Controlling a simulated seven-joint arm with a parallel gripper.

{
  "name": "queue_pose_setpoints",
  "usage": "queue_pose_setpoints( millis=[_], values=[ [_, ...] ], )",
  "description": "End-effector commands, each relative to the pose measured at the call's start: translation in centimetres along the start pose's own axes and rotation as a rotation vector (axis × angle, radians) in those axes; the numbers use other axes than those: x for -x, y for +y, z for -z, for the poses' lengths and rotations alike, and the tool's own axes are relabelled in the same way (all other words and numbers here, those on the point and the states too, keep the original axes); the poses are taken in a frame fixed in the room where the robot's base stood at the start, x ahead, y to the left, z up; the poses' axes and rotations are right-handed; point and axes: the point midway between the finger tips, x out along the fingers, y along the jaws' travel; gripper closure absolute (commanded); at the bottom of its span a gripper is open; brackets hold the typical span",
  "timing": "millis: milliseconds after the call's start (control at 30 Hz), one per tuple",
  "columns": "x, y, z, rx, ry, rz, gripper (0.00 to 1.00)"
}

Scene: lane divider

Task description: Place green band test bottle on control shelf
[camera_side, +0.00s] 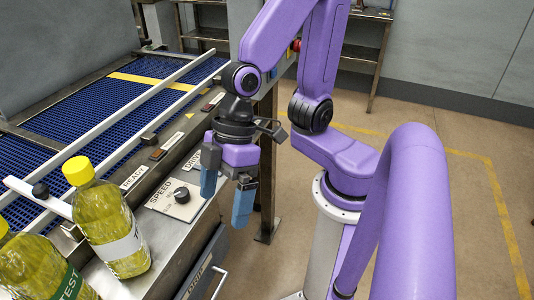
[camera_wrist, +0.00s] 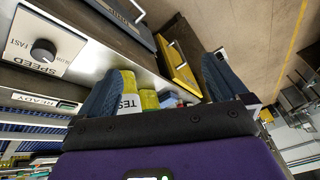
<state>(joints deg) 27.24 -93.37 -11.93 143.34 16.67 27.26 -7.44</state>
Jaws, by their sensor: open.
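The green band test bottle (camera_side: 42,272) stands at the lower left of the side view, partly cut off by the frame. It holds yellow-green liquid, and its green band reads TEST. A bottle labelled TES (camera_wrist: 130,102) shows between my fingers in the wrist view, its band colour unclear. My gripper (camera_side: 225,205) is open and empty, above the counter's outer edge and apart from the bottles. Its fingers also show in the wrist view (camera_wrist: 162,68). A steel ledge (camera_side: 180,245) with the SPEED panel (camera_side: 172,203) runs beside the conveyor; I cannot tell whether this is the control shelf.
A second yellow-capped bottle (camera_side: 113,232) with a white label stands just behind the green band one. White lane rails (camera_side: 140,150) cross the blue conveyor (camera_side: 85,115). A yellow drawer front (camera_wrist: 178,65) shows below the ledge. The floor at right is mostly clear.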

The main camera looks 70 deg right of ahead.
Motion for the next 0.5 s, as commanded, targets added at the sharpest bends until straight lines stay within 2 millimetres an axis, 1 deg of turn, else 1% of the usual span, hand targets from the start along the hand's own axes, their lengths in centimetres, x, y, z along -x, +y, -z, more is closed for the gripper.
queue_pose_setpoints(
  millis=[33,100,200,300,333,400,500],
  values=[
    [0.9,0.5,-2.2,0.010,-0.053,-0.017,0.00],
    [2.0,1.1,-5.0,0.026,-0.131,-0.046,0.00],
    [3.5,1.9,-8.3,0.040,-0.225,-0.092,0.00],
    [4.6,2.5,-10.7,0.046,-0.293,-0.131,0.00],
    [4.8,2.7,-11.1,0.047,-0.308,-0.140,0.00],
    [5.3,2.9,-11.9,0.048,-0.331,-0.155,0.00],
    [5.5,3.0,-12.4,0.050,-0.345,-0.165,0.00]
  ],
)
